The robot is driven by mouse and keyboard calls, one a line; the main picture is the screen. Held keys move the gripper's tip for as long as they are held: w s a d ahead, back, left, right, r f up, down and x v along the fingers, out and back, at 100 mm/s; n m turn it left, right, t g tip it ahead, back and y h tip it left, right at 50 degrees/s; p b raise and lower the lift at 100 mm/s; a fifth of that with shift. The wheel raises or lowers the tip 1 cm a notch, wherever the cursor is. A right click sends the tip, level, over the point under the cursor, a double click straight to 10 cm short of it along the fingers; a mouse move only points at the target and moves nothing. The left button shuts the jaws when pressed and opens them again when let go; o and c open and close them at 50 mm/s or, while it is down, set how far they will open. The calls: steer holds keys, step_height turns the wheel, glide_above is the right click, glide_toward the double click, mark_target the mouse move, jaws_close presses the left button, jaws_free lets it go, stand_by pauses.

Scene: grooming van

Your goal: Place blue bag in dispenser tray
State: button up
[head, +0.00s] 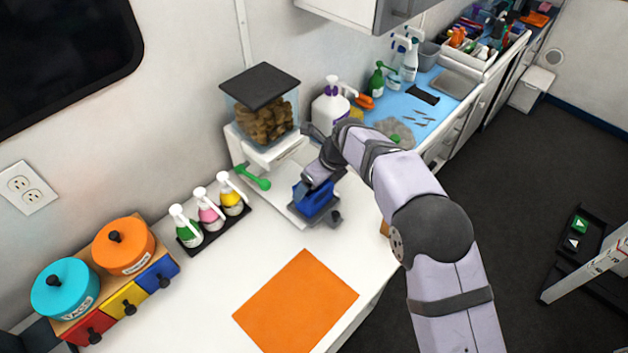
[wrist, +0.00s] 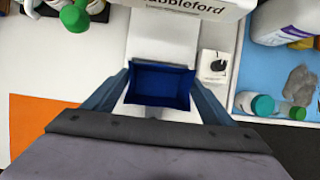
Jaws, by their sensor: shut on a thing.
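The blue bag (head: 314,199) is held in my gripper (head: 318,190), over the white tray of the dispenser (head: 262,110). In the wrist view the blue bag (wrist: 160,86) shows its open top between the two fingers of my gripper (wrist: 160,85). The white dispenser tray (wrist: 160,38) extends behind and below the bag. I cannot tell whether the bag's base touches the tray. The dispenser has a clear hopper of brown pieces, a dark lid and a green lever (head: 254,178).
An orange mat (head: 296,302) lies on the white counter. Several pump bottles (head: 206,214) stand in a black holder left of the dispenser. Teal (head: 65,290) and orange (head: 124,247) canisters stand at the left. A blue mat with bottles lies behind my arm.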

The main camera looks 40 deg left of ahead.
steer(key=shift+f, duration=0.15)
steer(key=o, duration=1.4)
steer(key=shift+o, duration=0.2)
steer(key=b+v, duration=0.3)
steer(key=v, duration=0.9)
